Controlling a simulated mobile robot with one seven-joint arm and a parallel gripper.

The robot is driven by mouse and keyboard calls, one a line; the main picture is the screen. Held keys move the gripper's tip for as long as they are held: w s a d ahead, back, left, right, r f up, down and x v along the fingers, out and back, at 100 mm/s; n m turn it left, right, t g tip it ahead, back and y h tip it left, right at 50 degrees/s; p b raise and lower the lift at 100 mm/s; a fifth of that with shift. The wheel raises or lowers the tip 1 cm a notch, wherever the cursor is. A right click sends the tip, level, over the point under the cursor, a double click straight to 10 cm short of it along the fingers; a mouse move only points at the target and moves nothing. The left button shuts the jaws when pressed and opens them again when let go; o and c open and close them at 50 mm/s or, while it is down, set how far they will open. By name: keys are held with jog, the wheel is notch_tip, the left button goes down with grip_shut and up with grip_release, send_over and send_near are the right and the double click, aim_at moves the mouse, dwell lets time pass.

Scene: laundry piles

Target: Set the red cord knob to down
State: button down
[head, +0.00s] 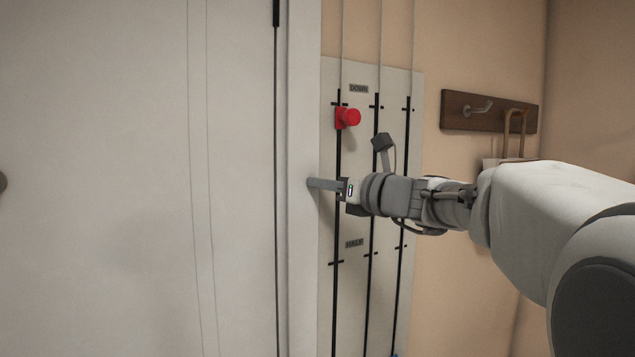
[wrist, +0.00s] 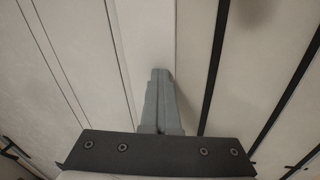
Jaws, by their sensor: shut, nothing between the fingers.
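The red cord knob (head: 348,118) sits on the leftmost black slot of a pale panel (head: 350,75), a little below the DOWN label (head: 358,88) and close to the slot's upper cross mark. My gripper (head: 312,184) is shut and empty. It is below the knob and to its left, apart from it, near the pale door frame edge. In the wrist view my shut fingers (wrist: 161,75) point at the pale frame strip, left of a black slot (wrist: 215,70). The knob does not show in the wrist view.
A HALF label (head: 354,243) is lower on the panel. Two more black slots with cords run to the right. A wooden rail with a hook (head: 489,110) hangs on the right wall. A large pale door (head: 130,180) fills the left.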

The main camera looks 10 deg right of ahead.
jog(key=d, duration=0.1)
jog(key=d+m+h, duration=0.1)
jog(key=d, duration=0.1)
jog(key=d+t+h, duration=0.1)
jog(key=d, duration=0.1)
jog(key=shift+w+r, duration=0.3)
jog(key=shift+w, duration=0.05)
jog(key=shift+d+f+m, duration=0.15)
jog(key=shift+d+m, duration=0.15)
jog(key=shift+d, duration=0.5)
jog(key=c, duration=1.5)
grip_release()
jog(key=shift+a, duration=0.25)
jog(key=o, duration=1)
jog(key=b, duration=0.1)
send_near(336, 178)
jog(key=shift+v, duration=1.15)
